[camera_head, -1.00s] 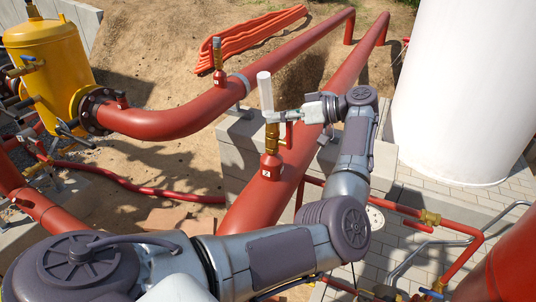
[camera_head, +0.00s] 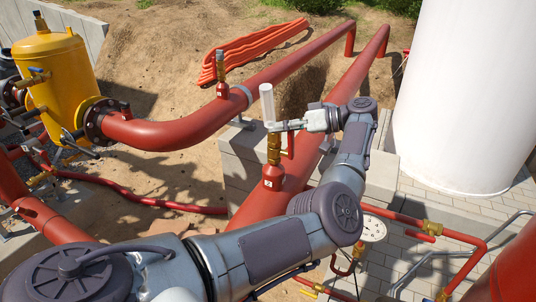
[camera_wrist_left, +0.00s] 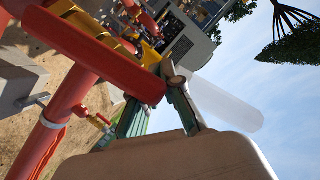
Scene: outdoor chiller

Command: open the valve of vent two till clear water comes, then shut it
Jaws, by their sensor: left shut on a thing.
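The near vent (camera_head: 272,177) rises from the red pipe, with a brass valve (camera_head: 274,146) and a white tag too small to read surely. A pale, partly see-through column (camera_head: 267,103) stands straight up from its top; it also shows in the left wrist view (camera_wrist_left: 228,104). The valve's red lever (camera_head: 291,145) hangs down along the brass body and shows large in the wrist view (camera_wrist_left: 95,55). My left gripper (camera_head: 272,127) is at the valve's top, shut on the lever's upper end; its fingertips partly hide the grip. My right gripper is not in view.
A second vent (camera_head: 221,80) stands on the farther red pipe (camera_head: 190,125). A yellow tank (camera_head: 60,85) is at the left, a white tank (camera_head: 460,90) at the right. Orange hoses (camera_head: 255,48) lie on open sand.

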